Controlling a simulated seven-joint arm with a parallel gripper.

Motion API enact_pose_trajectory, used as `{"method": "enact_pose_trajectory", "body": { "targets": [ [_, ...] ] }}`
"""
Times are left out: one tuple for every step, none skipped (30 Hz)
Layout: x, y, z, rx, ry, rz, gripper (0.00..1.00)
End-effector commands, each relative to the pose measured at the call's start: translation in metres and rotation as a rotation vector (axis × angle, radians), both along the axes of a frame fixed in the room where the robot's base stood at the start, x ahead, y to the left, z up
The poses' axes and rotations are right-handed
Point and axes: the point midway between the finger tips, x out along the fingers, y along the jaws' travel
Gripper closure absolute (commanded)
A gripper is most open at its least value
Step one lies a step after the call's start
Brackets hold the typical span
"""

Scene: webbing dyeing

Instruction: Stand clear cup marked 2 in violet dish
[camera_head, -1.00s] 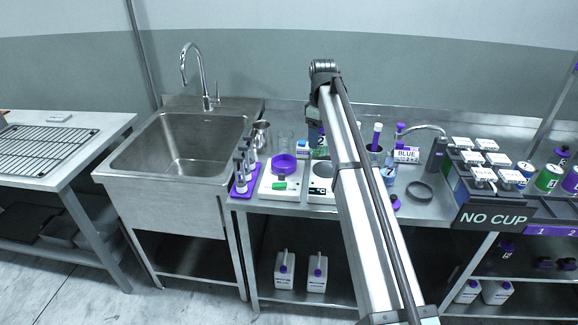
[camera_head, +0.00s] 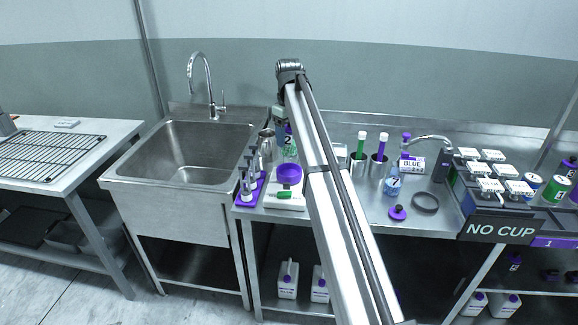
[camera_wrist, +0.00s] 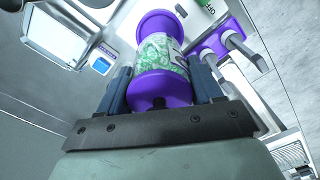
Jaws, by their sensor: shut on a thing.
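The clear cup marked 2 (camera_head: 290,146), with a green pattern and a violet end, is held by my gripper (camera_head: 282,118). In the wrist view the cup (camera_wrist: 158,52) sits between the two fingers of my gripper (camera_wrist: 160,92), with its violet end towards the palm. The violet dish (camera_head: 289,173) rests on a white scale-like unit (camera_head: 284,202) in front of the cup. In the wrist view the dish (camera_wrist: 157,22) shows just past the cup's far end, partly hidden by it. I cannot tell whether they touch.
A violet rack with upright tools (camera_head: 247,190) stands close left of the dish. The sink (camera_head: 185,150) is farther left, with a metal beaker (camera_head: 266,138) beside it.

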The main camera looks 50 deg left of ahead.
Motion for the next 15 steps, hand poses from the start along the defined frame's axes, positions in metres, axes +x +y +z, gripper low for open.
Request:
{"method": "enact_pose_trajectory", "body": {
  "targets": [
    [0.000,-0.001,-0.008,-0.001,0.001,0.000,0.74],
    [-0.001,-0.001,-0.012,-0.001,0.001,0.000,0.74],
    [0.000,-0.001,-0.019,-0.001,0.001,0.000,0.74],
    [0.000,-0.001,-0.024,-0.001,0.000,0.001,0.74],
    [0.000,-0.001,-0.029,0.000,0.000,0.001,0.74],
    [0.000,-0.001,-0.036,-0.001,0.000,0.001,0.74],
    [0.000,-0.001,-0.040,-0.001,0.001,0.001,0.74],
    [0.000,-0.001,-0.043,-0.001,0.000,0.001,0.74],
    [0.000,-0.001,-0.047,0.000,0.000,0.001,0.74],
    [0.000,-0.001,-0.049,0.000,0.000,0.001,0.74],
    [0.000,-0.001,-0.050,0.001,-0.001,0.001,0.74],
    [0.000,-0.001,-0.053,0.001,-0.001,0.001,0.74],
    [0.000,0.000,-0.055,0.001,-0.001,0.001,0.74],
    [0.000,-0.001,-0.057,0.001,-0.001,0.002,0.74],
    [0.000,-0.001,-0.061,0.000,0.000,0.002,0.74]
  ]
}}
